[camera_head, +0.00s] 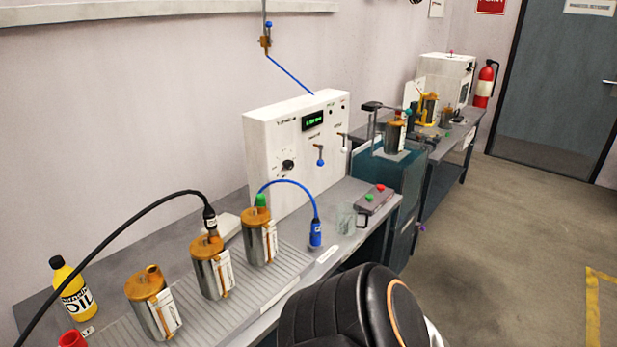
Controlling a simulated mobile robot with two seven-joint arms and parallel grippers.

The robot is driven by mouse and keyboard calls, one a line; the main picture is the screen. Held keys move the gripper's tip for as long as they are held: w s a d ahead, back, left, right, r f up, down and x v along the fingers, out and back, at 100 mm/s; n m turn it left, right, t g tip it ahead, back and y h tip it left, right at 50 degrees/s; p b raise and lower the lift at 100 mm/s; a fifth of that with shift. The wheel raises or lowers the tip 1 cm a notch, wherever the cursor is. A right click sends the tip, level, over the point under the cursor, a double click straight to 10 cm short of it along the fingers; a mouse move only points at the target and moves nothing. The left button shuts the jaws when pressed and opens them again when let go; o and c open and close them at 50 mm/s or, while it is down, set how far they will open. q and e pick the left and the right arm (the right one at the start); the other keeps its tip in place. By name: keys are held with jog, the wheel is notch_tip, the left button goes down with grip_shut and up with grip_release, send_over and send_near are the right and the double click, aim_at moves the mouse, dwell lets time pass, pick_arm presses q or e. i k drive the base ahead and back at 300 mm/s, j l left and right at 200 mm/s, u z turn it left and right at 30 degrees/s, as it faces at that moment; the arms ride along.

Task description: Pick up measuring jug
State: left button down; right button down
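The measuring jug (346,219) is a small clear glass vessel with a handle. It stands upright on the grey bench (345,190), near the front edge at the right end. It is beside a grey box with a red and a green button (375,199) and to the right of a blue fitting (315,235). Neither of my grippers shows in this view, so nothing is seen touching the jug.
Metal canisters with orange-brown lids (260,237) stand on a ribbed mat to the left. A white control panel (297,148) stands behind. A yellow oil bottle (72,288) is at far left. Open floor (510,260) lies right.

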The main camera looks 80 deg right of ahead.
aim_at(347, 213)
jog(key=z, duration=2.8)
jog(key=i+l+u, duration=0.1)
jog(key=u, duration=0.9)
jog(key=i+l+u, duration=0.1)
jog(key=l+u, duration=1.05)
jog(key=l, duration=0.5)
jog(key=l+u, duration=0.1)
jog(key=l, duration=0.5)
jog(key=k+l, duration=0.1)
jog(key=l, duration=0.55)
jog(key=k+l+u, duration=0.15)
jog(key=l, duration=0.45)
jog(key=i, duration=0.05)
